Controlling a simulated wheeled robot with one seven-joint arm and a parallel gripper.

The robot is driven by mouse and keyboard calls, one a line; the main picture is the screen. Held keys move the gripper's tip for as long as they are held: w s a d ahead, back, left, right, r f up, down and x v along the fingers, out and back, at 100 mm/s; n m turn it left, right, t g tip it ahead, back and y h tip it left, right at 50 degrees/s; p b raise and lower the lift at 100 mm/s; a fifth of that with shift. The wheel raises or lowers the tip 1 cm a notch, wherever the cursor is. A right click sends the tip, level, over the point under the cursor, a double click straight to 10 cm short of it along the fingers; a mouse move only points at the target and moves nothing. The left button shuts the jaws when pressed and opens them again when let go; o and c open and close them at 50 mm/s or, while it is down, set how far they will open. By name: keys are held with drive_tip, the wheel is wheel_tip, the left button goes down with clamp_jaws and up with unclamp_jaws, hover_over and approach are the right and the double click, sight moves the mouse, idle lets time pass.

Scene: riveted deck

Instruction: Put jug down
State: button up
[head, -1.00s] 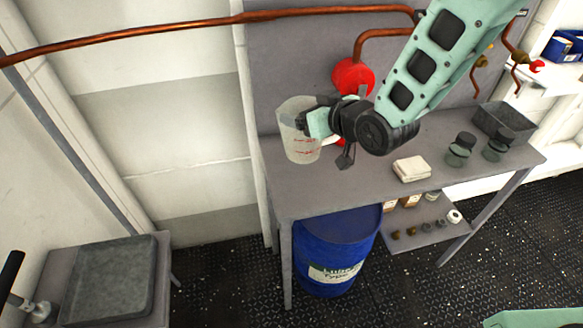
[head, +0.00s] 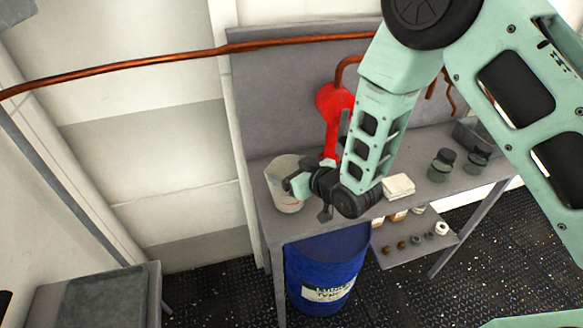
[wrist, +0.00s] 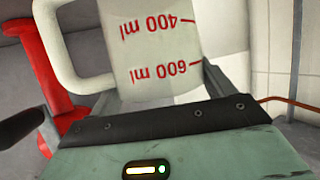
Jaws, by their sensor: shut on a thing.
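The jug (head: 287,193) is a pale, translucent measuring jug with red markings, at the left end of the grey workbench (head: 330,222). My gripper (head: 300,184) is shut on it from the right. In the wrist view the jug (wrist: 150,45) appears upside down, with red "400 ml" and "600 ml" marks and its handle to the left. The jug is roughly upright in the head view. Its base is low over the bench top, but I cannot tell whether it touches. My gripper hides part of its right side.
A red object (head: 333,105) stands behind my gripper. A blue drum (head: 327,270) is under the bench. A copper pipe (head: 160,60) crosses the wall.

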drive_tip(key=shift+f, duration=0.15)
drive_tip(key=o, duration=1.5)
drive_tip(key=shift+c, duration=0.2)
drive_tip(key=shift+r, duration=0.2)
drive_tip(key=s+d+r+g+h+b, duration=0.1)
drive_tip(key=s+d+r+g+h, duration=0.1)
drive_tip(key=s, duration=0.8)
drive_tip(key=s+d+r+g+h+b, duration=0.1)
drive_tip(key=s+d+r+g+h, duration=0.2)
drive_tip(key=s, duration=0.7)
drive_tip(key=s+d+r+g+h+b, duration=0.1)
drive_tip(key=s+d+r+g+h, duration=0.1)
drive_tip(key=s+d+r+g, duration=0.3)
drive_tip(key=s+d+r, duration=0.3)
drive_tip(key=s, duration=0.2)
drive_tip(key=shift+s+d+r+h, duration=0.2)
drive_tip(key=shift+s+r+h, duration=0.05)
drive_tip(key=shift+s+h, duration=0.15)
